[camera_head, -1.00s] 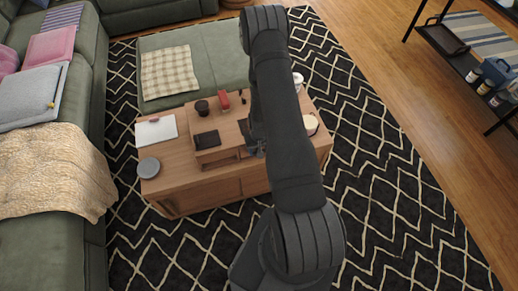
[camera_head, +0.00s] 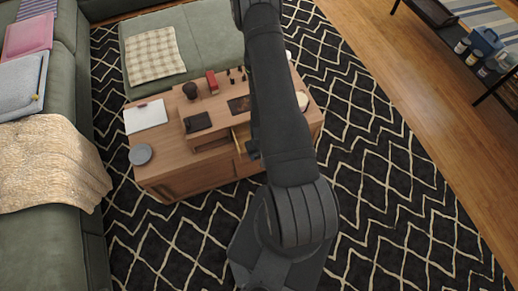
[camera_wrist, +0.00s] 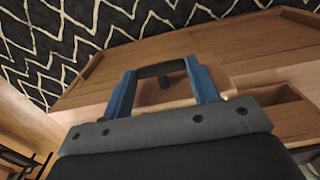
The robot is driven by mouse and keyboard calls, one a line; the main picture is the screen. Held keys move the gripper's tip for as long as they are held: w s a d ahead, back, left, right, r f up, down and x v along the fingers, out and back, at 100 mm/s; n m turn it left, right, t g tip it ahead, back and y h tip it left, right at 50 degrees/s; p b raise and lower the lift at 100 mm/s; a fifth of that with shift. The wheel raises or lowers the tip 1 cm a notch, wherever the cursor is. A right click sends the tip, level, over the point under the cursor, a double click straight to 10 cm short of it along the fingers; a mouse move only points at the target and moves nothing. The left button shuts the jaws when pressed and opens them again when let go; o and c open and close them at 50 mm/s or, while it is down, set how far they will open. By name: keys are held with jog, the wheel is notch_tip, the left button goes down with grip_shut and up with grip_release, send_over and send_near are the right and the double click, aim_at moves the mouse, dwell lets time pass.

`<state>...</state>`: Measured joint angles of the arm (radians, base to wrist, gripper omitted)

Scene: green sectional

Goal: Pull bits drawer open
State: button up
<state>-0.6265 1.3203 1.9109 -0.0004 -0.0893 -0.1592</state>
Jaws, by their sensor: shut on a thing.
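The bits drawer (camera_head: 241,136) is in the small wooden unit on top of the coffee table, and it stands partly out, with a pale yellowish side showing in the head view. In the wrist view its wooden front (camera_wrist: 215,78) carries a dark bar handle (camera_wrist: 160,69). My gripper (camera_wrist: 162,76) has its two blue fingers closed at the ends of that handle. In the head view my gripper (camera_head: 254,149) is at the drawer's front, mostly hidden by my arm. The drawer's contents are hard to see.
On the unit are a black wallet-like item (camera_head: 198,121), a dark cup (camera_head: 190,90) and a red object (camera_head: 211,81). A white notebook (camera_head: 146,115) and a grey round item (camera_head: 140,154) lie on the table (camera_head: 165,145). Patterned rug (camera_head: 390,190) is clear at the front.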

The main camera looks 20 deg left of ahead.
jog(key=o, duration=1.4)
jog(key=shift+r, duration=0.1)
notch_tip(320, 180, up, 17)
dwell(0.4)
jog(key=shift+f, duration=7.6)
jog(key=shift+r, duration=0.15)
